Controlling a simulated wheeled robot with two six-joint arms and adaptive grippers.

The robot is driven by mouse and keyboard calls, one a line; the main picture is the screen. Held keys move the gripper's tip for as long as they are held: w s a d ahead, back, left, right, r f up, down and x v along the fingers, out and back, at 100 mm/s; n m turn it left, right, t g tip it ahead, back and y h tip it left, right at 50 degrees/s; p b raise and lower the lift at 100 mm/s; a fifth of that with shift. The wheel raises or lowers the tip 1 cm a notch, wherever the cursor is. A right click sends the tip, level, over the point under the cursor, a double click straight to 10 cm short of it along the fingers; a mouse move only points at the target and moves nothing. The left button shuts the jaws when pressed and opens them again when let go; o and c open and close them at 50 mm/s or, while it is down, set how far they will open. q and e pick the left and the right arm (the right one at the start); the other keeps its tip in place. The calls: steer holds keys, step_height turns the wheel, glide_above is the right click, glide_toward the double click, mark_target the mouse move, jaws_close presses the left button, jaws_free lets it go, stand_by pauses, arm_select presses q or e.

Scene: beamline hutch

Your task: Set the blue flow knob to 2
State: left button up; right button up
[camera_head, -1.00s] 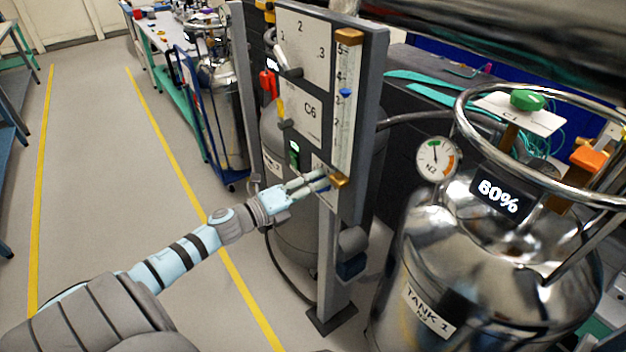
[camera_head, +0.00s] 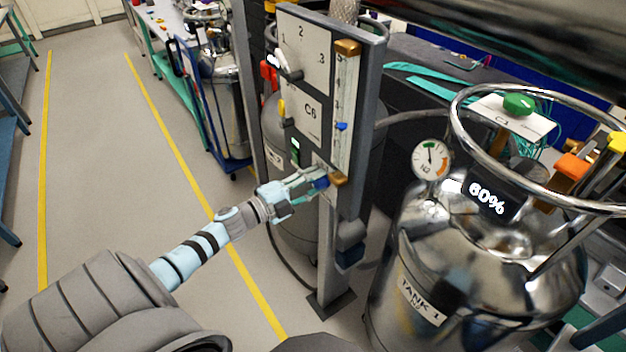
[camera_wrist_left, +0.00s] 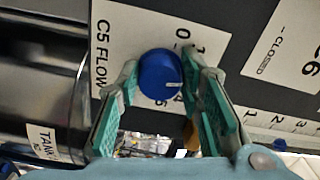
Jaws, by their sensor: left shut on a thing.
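The blue flow knob (camera_head: 321,183) sits low on the grey panel, beside the foot of the flow tube. In the left wrist view the knob (camera_wrist_left: 160,74) is in front of a white C5 FLOW label (camera_wrist_left: 140,30), with a short white pointer mark towards its lower right. Label numbers are partly hidden. My left gripper (camera_head: 313,181) is shut on the knob, with a green-padded finger on each side. The flow tube (camera_head: 343,100) has a numbered scale, and its small blue float (camera_head: 341,126) stands in the lower half, seemingly near 2. My right gripper is out of view.
Above the knob, the panel carries a yellow handle (camera_head: 283,108) and a selector lever (camera_head: 290,66). A shiny tank (camera_head: 480,270) with a ring rail, gauge (camera_head: 431,159) and 60% display (camera_head: 487,198) stands to the right. The floor at left is clear.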

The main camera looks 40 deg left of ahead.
arm_select(q)
steer(key=shift+f, duration=0.1)
stand_by(0.3)
steer(key=o, duration=1.2)
steer(key=shift+c, duration=0.2)
steer(key=shift+s, duration=0.1)
steer(key=v, duration=1.2)
